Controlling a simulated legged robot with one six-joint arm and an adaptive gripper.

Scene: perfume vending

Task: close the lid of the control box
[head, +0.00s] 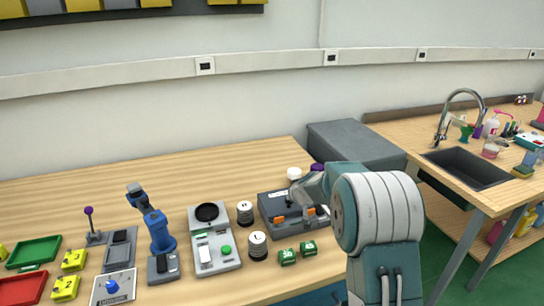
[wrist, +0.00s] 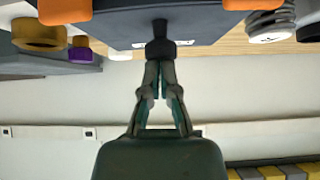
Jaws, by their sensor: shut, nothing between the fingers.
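The control box (head: 270,207) is a dark grey case with orange latches on its front, near the right end of the wooden table in the head view. In the wrist view, its dark panel (wrist: 205,22) fills the top, with the orange latches at the upper edge. My gripper (wrist: 160,45) is shut and empty, its dark fingertips at the edge of this panel; I cannot tell whether they touch it. In the head view my arm covers the right part of the box and hides the fingertips. How far the lid is open is not clear.
A grey device with a green button (head: 216,252), white ribbed cylinders (head: 257,246) and green cubes (head: 287,257) stand left of and in front of the box. A grey block (head: 355,145) is behind it. A sink counter (head: 470,168) is at the right.

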